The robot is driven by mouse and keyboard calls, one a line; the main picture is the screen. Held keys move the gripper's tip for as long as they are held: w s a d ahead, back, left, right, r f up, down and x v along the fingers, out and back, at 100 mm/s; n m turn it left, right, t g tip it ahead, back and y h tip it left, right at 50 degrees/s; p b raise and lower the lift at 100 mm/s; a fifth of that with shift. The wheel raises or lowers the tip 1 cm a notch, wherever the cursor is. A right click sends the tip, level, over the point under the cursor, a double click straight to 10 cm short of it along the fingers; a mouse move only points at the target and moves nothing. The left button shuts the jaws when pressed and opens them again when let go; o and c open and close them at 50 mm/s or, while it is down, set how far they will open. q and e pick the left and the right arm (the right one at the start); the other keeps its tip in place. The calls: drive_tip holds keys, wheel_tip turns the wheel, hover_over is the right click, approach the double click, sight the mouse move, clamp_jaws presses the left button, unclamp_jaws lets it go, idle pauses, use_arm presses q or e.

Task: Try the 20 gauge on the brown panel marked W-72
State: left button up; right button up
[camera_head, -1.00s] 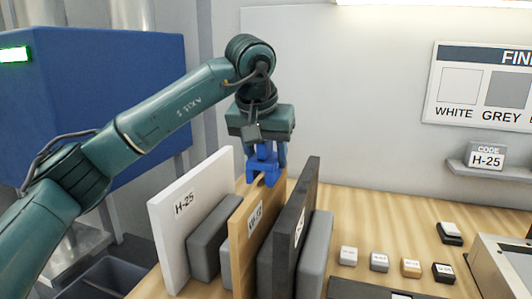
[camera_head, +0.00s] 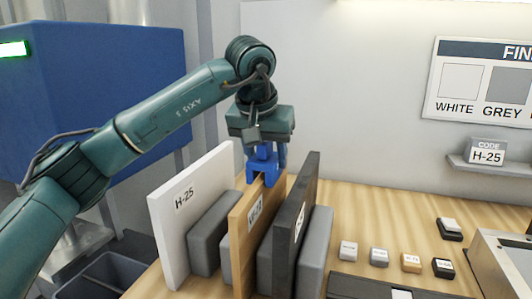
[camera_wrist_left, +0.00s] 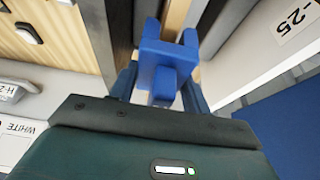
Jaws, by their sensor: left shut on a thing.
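My left gripper (camera_head: 266,158) points down and is shut on a blue forked gauge (camera_head: 262,172). The gauge is at the top edge of the brown panel (camera_head: 243,245), which stands upright with a label that looks like W-72. Its prongs appear to straddle that edge, but I cannot tell how far down it sits or whether it touches. In the left wrist view the blue gauge (camera_wrist_left: 165,65) is between my fingers, with the panel edge beyond it. The gauge's size mark is not readable. My right gripper is not in view.
A white H-25 panel (camera_head: 170,235) stands left of the brown one and a dark panel (camera_head: 298,215) right, with grey blocks between. Several small labelled pieces (camera_head: 379,255) lie on the wooden table. A code sign (camera_head: 486,156) reads H-25. A blue cabinet (camera_head: 110,60) stands left.

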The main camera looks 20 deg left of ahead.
use_arm(q)
drive_tip(key=o, duration=1.2)
drive_tip(key=shift+r, duration=0.1)
